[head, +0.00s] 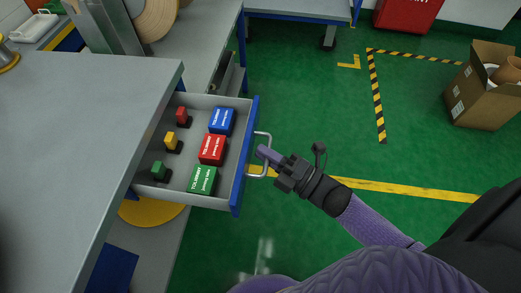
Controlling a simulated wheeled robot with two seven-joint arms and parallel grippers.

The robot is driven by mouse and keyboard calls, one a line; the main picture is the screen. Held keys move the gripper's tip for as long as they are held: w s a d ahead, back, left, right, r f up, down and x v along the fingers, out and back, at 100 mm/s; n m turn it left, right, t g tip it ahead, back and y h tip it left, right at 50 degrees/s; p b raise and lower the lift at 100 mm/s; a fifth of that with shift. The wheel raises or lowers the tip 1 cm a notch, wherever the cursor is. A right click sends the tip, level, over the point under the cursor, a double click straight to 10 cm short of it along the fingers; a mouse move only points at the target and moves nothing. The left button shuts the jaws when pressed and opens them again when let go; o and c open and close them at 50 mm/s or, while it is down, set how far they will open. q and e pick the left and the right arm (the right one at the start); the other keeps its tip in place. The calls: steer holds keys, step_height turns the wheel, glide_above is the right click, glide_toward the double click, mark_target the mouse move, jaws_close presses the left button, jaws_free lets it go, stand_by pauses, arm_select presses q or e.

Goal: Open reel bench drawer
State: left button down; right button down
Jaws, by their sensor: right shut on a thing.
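The reel bench drawer (244,165) stands open, pulled out to the right from under the grey bench top (90,130). Its front is blue with a metal bar handle (268,140). My right gripper (263,155) is shut on the handle. Inside the drawer lie a blue box (221,121), a red box (212,150) and a green box (203,180), with small red, yellow and green items to their left. The drawer's back end is hidden under the bench top. My left gripper is not in view.
A cardboard box (485,95) with items in it stands on the green floor at right. A yellow disc (152,212) lies below the drawer. A second bench (300,10) is at the back. The floor right of the drawer is mostly clear.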

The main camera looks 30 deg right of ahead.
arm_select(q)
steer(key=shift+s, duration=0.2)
arm_select(e)
steer(key=c, duration=0.7)
jaws_free()
arm_select(q)
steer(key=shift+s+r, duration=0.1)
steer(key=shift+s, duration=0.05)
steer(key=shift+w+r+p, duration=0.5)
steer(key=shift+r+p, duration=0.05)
steer(key=shift+p, duration=0.2)
arm_select(e)
steer(key=v, duration=1)
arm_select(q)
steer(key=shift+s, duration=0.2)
